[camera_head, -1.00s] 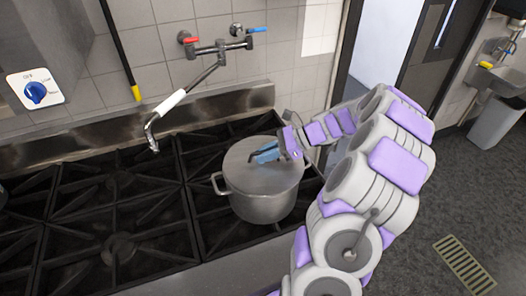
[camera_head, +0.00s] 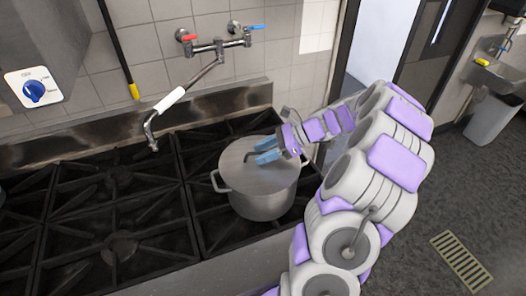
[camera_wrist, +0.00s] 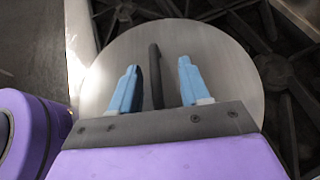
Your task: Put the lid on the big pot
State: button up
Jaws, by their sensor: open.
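The big pot (camera_head: 262,204) stands on the stove's front right burner, a steel pot with side handles. The round steel lid (camera_head: 241,177) lies on top of the pot, covering its opening. The lid (camera_wrist: 209,54) also fills much of the wrist view, with its dark bar handle (camera_wrist: 156,75) between my fingers. My gripper (camera_head: 266,152) is open above the lid, its two blue fingertips on either side of the handle and apart from it. My gripper also shows in the wrist view (camera_wrist: 159,84). The far side of the pot's rim is hidden.
A wall faucet (camera_head: 176,98) with a long spout hangs over the stove behind the pot. Black burner grates (camera_head: 118,215) to the left are clear. A tiled wall with a steel ledge (camera_head: 70,153) bounds the back.

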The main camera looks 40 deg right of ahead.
jog(key=p+v, duration=0.2)
jog(key=v, duration=1.4)
jog(key=shift+s+d+p, duration=0.15)
jog(key=shift+d+p, duration=0.15)
jog(key=shift+p, duration=0.05)
jog(key=shift+d+r, duration=0.1)
jog(key=shift+d, duration=0.05)
